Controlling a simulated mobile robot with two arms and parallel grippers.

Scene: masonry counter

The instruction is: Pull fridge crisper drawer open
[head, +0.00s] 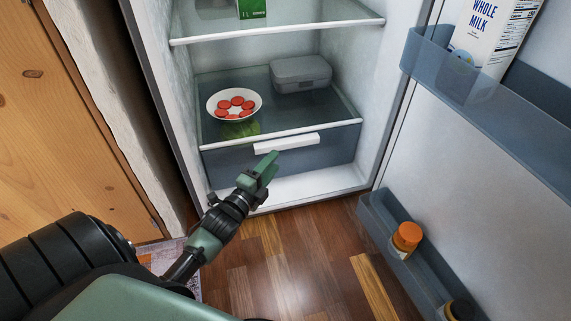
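The fridge stands open, and its crisper drawer (225,166) sits at the bottom with a bluish translucent front and a white handle (290,142). The drawer looks shut, under a glass shelf with a white front edge. Something green shows through the glass, inside the drawer. My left gripper (269,161) is green, in front of the drawer just below the left part of the handle. Its fingers look close together, but I cannot tell whether they touch the handle or how far they are parted. My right gripper is not in view.
On the shelf above the drawer are a white bowl (234,104) with red slices and a grey lidded box (301,74). The fridge door (480,150) stands open at right, with a milk carton (492,38) and an orange-capped bottle (407,236). Wooden floor (290,260) is clear in front.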

